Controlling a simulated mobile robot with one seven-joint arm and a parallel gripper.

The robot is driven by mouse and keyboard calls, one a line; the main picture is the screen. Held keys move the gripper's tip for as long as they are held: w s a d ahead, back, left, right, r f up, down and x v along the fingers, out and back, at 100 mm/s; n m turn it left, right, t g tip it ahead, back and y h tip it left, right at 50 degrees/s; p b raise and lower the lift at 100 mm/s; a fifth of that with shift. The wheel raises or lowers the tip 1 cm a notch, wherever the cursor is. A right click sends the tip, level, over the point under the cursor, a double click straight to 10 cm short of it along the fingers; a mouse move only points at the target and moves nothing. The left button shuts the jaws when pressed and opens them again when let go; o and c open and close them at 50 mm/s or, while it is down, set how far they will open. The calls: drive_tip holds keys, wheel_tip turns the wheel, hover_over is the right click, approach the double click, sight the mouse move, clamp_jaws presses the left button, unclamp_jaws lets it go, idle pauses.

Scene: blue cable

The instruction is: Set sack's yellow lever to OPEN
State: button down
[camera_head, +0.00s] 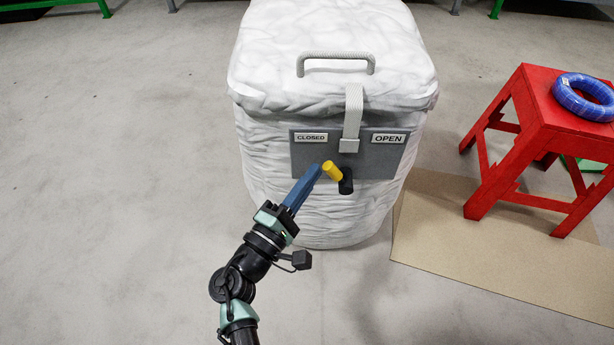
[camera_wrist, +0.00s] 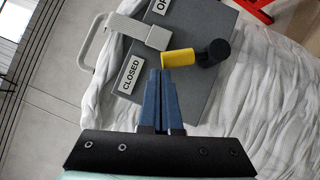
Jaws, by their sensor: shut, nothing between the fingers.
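The white sack (camera_head: 290,208) stands upright in the middle of the head view. A grey plate (camera_head: 376,162) on its front carries a CLOSED label (camera_head: 311,137) on the left and an OPEN label (camera_head: 387,139) on the right. The yellow lever (camera_head: 332,170) sticks out from a black pivot (camera_head: 346,182) below the labels and points to the upper left, towards the CLOSED side. My gripper (camera_head: 316,170) is shut and empty, with its blue fingertips just left of the lever. In the wrist view the fingertips (camera_wrist: 160,72) are right beside the yellow lever (camera_wrist: 178,58); I cannot tell whether they touch.
A grey strap (camera_head: 352,112) and a handle (camera_head: 336,55) are on the sack's upper part. A red stool (camera_head: 535,125) with a coiled blue cable (camera_head: 584,97) stands at the right by a tan mat (camera_head: 450,235). The floor at the left is clear.

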drive_tip(key=d+r+m+g+y+p, duration=0.1)
drive_tip(key=d+m+p, duration=0.1)
drive_tip(key=p, duration=0.2)
drive_tip(key=d+r+m+g+y+p, duration=0.1)
drive_tip(key=d+r+m+g+p, duration=0.1)
drive_tip(key=m+p, duration=0.1)
drive_tip(key=d+r+m+g+y+p, duration=0.1)
drive_tip(key=d+m+p, duration=0.2)
drive_tip(key=p, duration=0.3)
drive_tip(key=shift+d+r+y, duration=0.1)
drive_tip(key=shift+r+y, duration=0.05)
drive_tip(key=shift+y, duration=0.15)
drive_tip(key=shift+d+f+m+g+y+p, duration=0.15)
drive_tip(key=shift+d+f+m+y+p, duration=0.1)
drive_tip(key=shift+d+p, duration=0.3)
drive_tip(key=shift+d+f+m+g+y+p, duration=0.15)
drive_tip(key=shift+d+f+m+y+p, duration=0.1)
drive_tip(key=shift+d+p, duration=0.25)
drive_tip(key=shift+d, duration=0.15)
drive_tip(key=shift+r, duration=0.1)
